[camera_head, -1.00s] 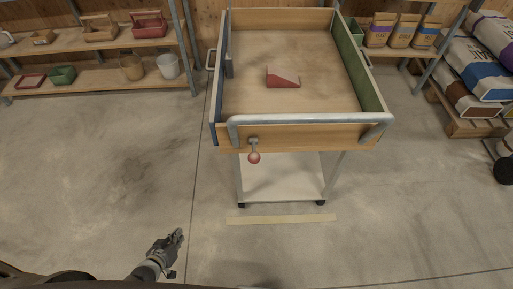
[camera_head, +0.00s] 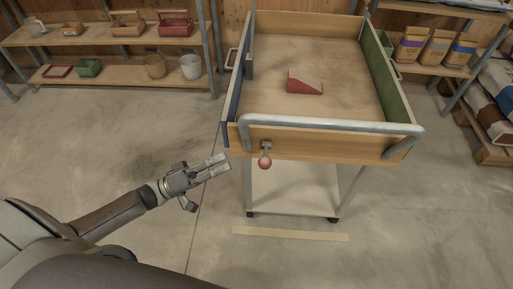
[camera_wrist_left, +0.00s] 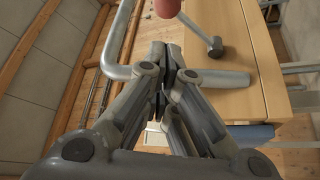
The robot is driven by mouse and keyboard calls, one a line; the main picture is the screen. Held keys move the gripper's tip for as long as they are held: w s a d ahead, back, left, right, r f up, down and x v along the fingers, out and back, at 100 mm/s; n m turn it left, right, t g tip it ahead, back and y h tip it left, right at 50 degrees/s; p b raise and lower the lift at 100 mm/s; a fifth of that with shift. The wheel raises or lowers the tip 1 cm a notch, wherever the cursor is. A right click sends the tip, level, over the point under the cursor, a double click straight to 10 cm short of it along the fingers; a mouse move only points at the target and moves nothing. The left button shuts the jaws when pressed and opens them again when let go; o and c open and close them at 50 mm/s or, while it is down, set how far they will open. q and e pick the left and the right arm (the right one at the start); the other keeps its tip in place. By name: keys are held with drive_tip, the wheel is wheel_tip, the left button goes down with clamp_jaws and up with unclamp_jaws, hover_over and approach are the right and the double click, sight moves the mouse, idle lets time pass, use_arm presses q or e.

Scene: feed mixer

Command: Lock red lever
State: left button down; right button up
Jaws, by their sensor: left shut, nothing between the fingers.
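The red lever's round ball (camera_head: 265,162) hangs on a short grey stem below the metal bar at the cart's front wooden panel (camera_head: 320,146). My left gripper (camera_head: 227,164) is left of the ball in the head view, pointing toward it, fingers together and empty, with a clear gap. In the left wrist view my gripper (camera_wrist_left: 165,68) is shut in the middle. A red rounded end (camera_wrist_left: 167,8) shows there, cut off by the top edge. My right gripper is not in view.
The cart's grey handle bar (camera_head: 330,124) runs across its front, just above the ball. A red wedge (camera_head: 304,82) lies in the cart's tray. Open floor surrounds the arm.

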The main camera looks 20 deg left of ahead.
sight(266, 153)
use_arm(q)
drive_tip(key=p+x, duration=0.2)
drive_tip(key=x, duration=0.8)
idle(0.3)
drive_tip(key=shift+f, duration=0.15)
